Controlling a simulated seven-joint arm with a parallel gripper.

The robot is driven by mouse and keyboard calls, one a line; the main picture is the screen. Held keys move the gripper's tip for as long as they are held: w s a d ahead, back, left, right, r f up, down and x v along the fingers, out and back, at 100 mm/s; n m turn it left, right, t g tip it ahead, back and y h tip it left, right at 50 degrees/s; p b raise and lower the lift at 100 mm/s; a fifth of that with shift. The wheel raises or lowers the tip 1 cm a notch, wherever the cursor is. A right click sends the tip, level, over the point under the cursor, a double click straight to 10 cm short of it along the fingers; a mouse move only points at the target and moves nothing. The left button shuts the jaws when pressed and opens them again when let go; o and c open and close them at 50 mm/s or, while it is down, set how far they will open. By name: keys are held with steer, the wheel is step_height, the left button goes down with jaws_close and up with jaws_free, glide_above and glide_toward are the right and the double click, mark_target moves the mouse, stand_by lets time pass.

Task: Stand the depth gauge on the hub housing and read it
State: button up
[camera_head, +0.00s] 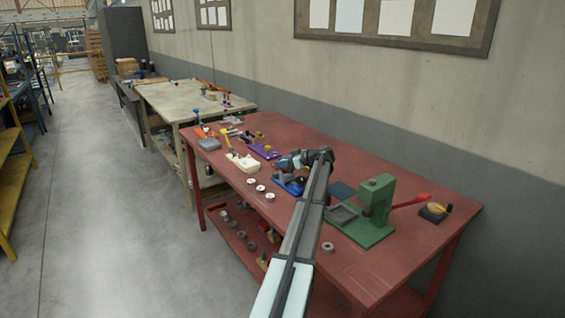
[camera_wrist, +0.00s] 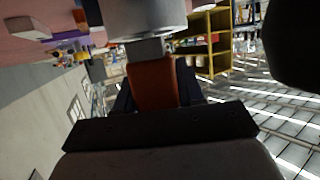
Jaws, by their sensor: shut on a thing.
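My gripper (camera_wrist: 155,92) is shut on an orange piece (camera_wrist: 152,80) in the wrist view, with a dark finger on each side. A small grey block (camera_wrist: 150,48) and a large pale grey round body (camera_wrist: 145,18) adjoin the orange piece at its far end. I cannot tell whether this is the depth gauge, or whether the round body is part of it. I cannot pick out the hub housing with certainty.
Several small rings (camera_head: 260,188) line the front edge. The bench's front right corner is bare.

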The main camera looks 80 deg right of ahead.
steer(key=shift+f, duration=0.1)
steer(key=o, duration=1.2)
steer(key=shift+o, duration=0.2)
steer(key=shift+s, duration=0.1)
steer(key=v, duration=1.3)
steer(key=shift+s, duration=0.25)
steer(key=shift+a, duration=0.1)
